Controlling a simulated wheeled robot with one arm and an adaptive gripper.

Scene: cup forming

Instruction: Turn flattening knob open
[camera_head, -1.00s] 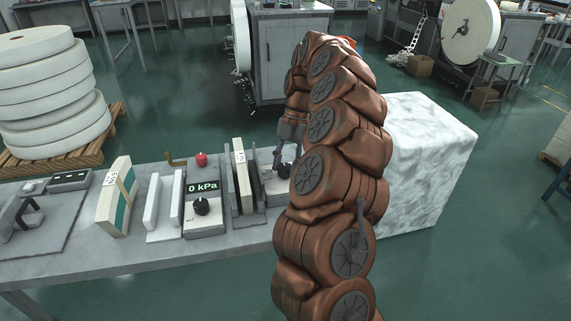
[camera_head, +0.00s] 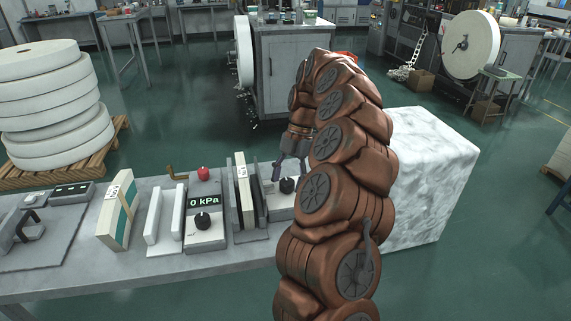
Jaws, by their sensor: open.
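My gripper (camera_head: 289,172) points down over the right part of the bench, its two dark fingers spread and empty. A black round knob (camera_head: 287,186) on a small grey-white unit (camera_head: 281,206) shows just below and between the fingers; I cannot tell whether they touch it. A second black knob (camera_head: 202,221) is on the front of the box with the "0 kPa" display (camera_head: 202,201), left of my gripper. No readable label shows which knob is the flattening one. My arm hides the right side of the small unit.
Upright plates in a holder (camera_head: 244,200) stand just left of the small unit. A red button (camera_head: 203,174) is behind the display. A white slotted stand (camera_head: 165,222) and a cream-and-teal block (camera_head: 118,212) are further left. A marble block (camera_head: 430,170) stands right of my arm.

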